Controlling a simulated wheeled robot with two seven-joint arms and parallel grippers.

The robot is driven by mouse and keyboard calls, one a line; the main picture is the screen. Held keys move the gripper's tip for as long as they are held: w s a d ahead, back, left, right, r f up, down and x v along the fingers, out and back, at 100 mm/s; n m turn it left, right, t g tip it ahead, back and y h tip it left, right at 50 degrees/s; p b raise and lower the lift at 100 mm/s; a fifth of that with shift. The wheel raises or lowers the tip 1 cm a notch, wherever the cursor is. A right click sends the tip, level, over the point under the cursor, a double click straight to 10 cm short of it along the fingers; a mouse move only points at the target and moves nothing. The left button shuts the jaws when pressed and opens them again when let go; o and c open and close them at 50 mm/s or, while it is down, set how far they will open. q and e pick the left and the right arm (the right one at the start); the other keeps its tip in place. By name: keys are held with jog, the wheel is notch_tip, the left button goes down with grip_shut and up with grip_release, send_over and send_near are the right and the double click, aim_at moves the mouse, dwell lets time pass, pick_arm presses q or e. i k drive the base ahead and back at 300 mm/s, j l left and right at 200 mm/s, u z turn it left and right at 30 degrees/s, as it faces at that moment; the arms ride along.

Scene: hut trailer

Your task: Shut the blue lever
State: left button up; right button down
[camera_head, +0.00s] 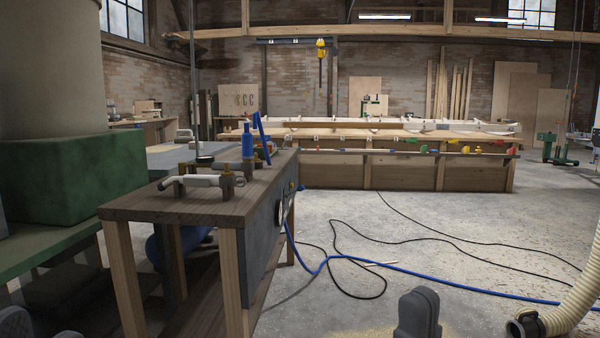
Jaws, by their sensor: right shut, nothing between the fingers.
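The blue lever (261,137) stands up at a steep tilt on the far part of the wooden bench, with its top leaning slightly left. It rises beside a blue cylinder (247,141) on a row of pipe fittings. My right gripper (418,296) shows as a dark grey shape at the bottom edge, right of centre. It is shut and empty, low over the floor and well apart from the lever and bench. My left gripper is not clearly in view; only grey parts show at the bottom left.
The wooden bench (150,205) carries a pale-handled clamp or fitting (190,182) at its near end. A green block (70,178) stands at left. A blue hose (420,278) and black cables cross the floor. A ribbed hose (575,305) lies at right. A long workbench (400,172) stands behind.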

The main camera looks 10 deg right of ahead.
aim_at(300, 189)
jog(key=i+l+u, duration=0.85)
jog(key=i, duration=1)
